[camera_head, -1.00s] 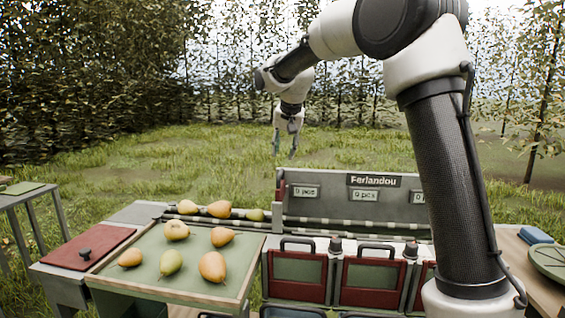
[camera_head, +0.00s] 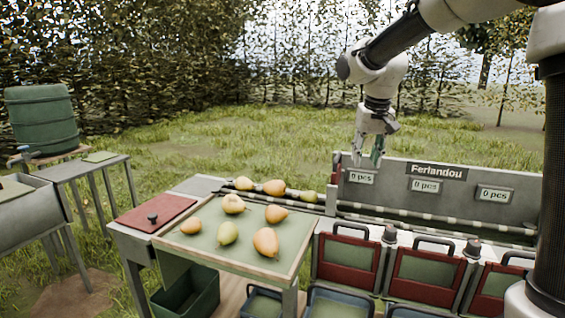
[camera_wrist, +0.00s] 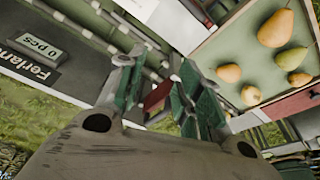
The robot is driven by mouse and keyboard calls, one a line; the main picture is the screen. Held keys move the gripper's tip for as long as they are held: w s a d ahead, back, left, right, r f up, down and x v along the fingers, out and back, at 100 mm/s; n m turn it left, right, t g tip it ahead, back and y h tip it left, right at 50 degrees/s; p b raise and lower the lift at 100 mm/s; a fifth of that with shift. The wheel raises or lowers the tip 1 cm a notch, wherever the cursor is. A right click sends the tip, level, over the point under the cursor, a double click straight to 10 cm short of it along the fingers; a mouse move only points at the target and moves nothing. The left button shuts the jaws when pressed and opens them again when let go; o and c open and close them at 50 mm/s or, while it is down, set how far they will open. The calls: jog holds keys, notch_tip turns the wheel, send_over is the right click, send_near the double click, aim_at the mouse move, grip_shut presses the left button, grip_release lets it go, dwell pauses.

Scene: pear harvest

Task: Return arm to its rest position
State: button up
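My gripper (camera_head: 368,152) hangs from my arm with its fingers pointing down, over the left end of the sorting station's grey back panel (camera_head: 395,183) in the head view. In the wrist view its two green-padded fingers (camera_wrist: 160,88) stand apart, with nothing held between them. Several yellow and green pears (camera_head: 265,241) lie on the green wood-rimmed tray (camera_head: 226,266), left of and below the gripper. More pears (camera_head: 274,187) lie in a row on the rail behind the tray. Pears (camera_wrist: 275,27) also show at the right of the wrist view.
The panel carries a "Ferlandou" sign (camera_head: 437,172) and displays reading "0 pcs". Red-fronted bins (camera_head: 425,278) stand below it. A red lid (camera_head: 155,214) lies left of the tray. A green barrel (camera_head: 42,117) and side tables stand far left. Open grass lies behind.

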jog(key=s+d, duration=0.3)
jog(key=s, duration=0.7)
jog(key=s+d+f+t, duration=0.1)
jog(key=s+d, duration=0.3)
jog(key=s, duration=0.6)
jog(key=s+d, duration=0.4)
jog(key=s, duration=0.6)
jog(key=shift+s+d+f+t, duration=0.2)
jog(key=shift+d+f+t, duration=0.1)
jog(key=shift+f, duration=0.1)
